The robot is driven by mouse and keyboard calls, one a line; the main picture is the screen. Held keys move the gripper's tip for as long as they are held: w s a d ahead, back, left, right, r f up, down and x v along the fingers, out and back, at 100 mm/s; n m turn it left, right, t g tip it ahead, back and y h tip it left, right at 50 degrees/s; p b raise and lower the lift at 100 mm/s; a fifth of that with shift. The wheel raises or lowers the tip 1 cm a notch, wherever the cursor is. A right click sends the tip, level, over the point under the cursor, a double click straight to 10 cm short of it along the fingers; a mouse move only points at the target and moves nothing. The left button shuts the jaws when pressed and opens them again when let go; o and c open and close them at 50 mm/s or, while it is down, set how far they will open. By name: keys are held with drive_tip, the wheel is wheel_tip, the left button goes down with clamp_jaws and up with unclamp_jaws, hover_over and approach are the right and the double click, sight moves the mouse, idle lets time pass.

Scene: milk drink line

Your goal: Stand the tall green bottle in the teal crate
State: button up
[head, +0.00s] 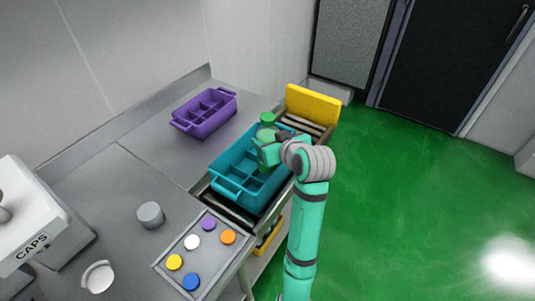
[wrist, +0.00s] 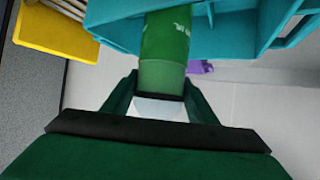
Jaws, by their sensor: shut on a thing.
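The tall green bottle (wrist: 166,50) is between the fingers of my gripper (wrist: 160,98) in the wrist view, and the gripper is shut on it. In the head view the bottle's green top (head: 267,118) shows just beyond my gripper (head: 267,140), over the far part of the teal crate (head: 233,188). The crate has several compartments; those in view look empty. In the wrist view the bottle overlaps the teal crate wall (wrist: 230,30). My gripper hides much of the bottle in the head view, and I cannot tell whether its base touches the crate floor.
A purple crate (head: 205,113) stands on the counter behind. A yellow panel (head: 312,105) stands at the line's far end. A tray (head: 215,255) with several coloured caps lies in front. A grey cylinder (head: 150,215) and a white CAPS machine (head: 35,215) are at left.

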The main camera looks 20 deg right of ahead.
drive_tip(key=shift+a+f, duration=0.1)
drive_tip(key=shift+f, duration=2.9)
drive_tip(key=shift+s+f, duration=0.1)
drive_tip(key=shift+f, duration=0.05)
drive_tip(key=o, duration=1.5)
drive_tip(key=shift+r, duration=0.2)
drive_tip(key=v, duration=1.2)
drive_tip(key=shift+f, duration=0.1)
